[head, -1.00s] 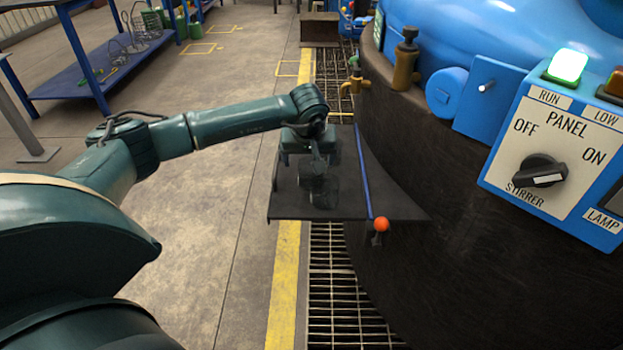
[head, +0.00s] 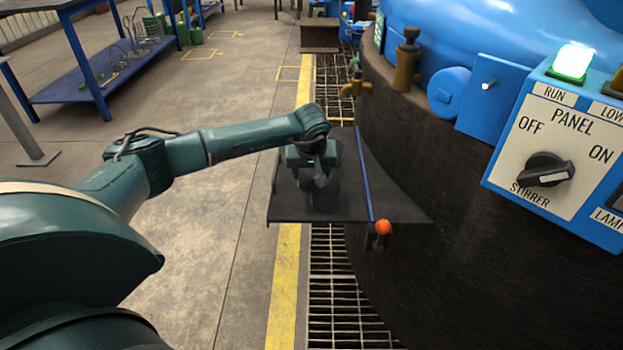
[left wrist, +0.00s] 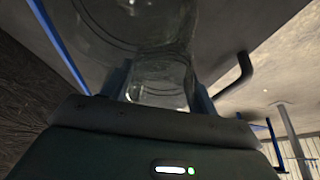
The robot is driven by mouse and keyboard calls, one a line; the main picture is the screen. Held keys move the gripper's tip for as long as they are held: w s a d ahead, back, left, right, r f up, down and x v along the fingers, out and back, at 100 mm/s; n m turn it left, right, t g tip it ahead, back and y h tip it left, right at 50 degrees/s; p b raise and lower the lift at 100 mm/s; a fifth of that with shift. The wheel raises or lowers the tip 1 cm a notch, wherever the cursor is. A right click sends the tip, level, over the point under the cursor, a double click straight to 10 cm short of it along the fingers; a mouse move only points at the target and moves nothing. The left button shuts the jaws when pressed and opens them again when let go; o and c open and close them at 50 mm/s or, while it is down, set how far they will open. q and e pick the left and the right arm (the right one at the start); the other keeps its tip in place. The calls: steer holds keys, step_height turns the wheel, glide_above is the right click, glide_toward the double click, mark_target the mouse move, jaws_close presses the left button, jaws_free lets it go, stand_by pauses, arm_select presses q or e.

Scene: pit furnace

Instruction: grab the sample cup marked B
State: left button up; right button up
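My left gripper (head: 322,175) is low over the dark shelf (head: 345,208) beside the big vessel. In the left wrist view its two fingers (left wrist: 160,92) stand apart, one on each side of clear glass (left wrist: 163,72). A wider clear glass shape (left wrist: 135,22) shows just beyond; I cannot tell whether it is the same cup or another. I cannot tell whether the fingers press on the glass. No letter B is readable on any glass. In the head view the glass is mostly hidden in the dark area at the gripper. My right gripper is not in view.
The dark vessel wall (head: 450,220) curves close along the shelf's right side. A blue strip (head: 364,175) and an orange ball knob (head: 383,227) are at that side. A blue stirrer panel (head: 560,150) is at the right. Open floor (head: 215,240) lies left of the shelf.

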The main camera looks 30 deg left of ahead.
arm_select(q)
steer(key=c, duration=0.5)
